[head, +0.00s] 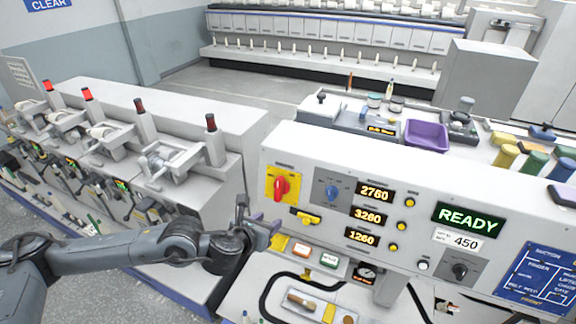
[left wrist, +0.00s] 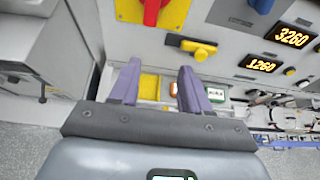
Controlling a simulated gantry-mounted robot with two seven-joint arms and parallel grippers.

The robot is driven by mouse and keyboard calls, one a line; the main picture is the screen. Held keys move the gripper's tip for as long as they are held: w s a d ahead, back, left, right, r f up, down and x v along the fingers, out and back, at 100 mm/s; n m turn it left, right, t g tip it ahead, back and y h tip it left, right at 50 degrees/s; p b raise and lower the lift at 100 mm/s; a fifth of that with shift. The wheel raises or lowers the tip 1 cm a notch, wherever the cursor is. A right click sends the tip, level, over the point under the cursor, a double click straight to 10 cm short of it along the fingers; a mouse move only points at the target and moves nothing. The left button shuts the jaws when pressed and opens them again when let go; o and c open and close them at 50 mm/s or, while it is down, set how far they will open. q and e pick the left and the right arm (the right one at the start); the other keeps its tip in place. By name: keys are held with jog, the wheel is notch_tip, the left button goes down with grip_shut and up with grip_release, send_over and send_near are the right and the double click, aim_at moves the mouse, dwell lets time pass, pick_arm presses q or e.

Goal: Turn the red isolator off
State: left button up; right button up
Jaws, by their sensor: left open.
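The red isolator (head: 281,186) is a red rotary handle on a yellow plate, at the left end of the grey control panel (head: 330,157). The handle looks near upright, tilted slightly. In the left wrist view the red isolator (left wrist: 152,10) is at the top edge, partly cut off. My left gripper (head: 262,224) is below and a little left of the isolator, in front of the panel, apart from it. In the left wrist view my left gripper (left wrist: 160,80) shows two purple fingers spread, with nothing between them. My right gripper is not in view.
A yellow key-like knob (head: 306,217) sits just below the isolator, and a blue knob (head: 333,193) to its right. Display readouts (head: 375,193) and a READY sign (head: 468,218) are further right. A machine with levers (head: 165,160) stands left of the panel.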

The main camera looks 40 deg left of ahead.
pick_arm(q)
jog(key=t+p, duration=0.1)
send_near(278, 183)
jog(key=shift+y, duration=0.3)
jog(key=x, duration=1)
jog(key=shift+w+d+f, duration=0.1)
jog(key=shift+w+f, duration=0.05)
grip_shut()
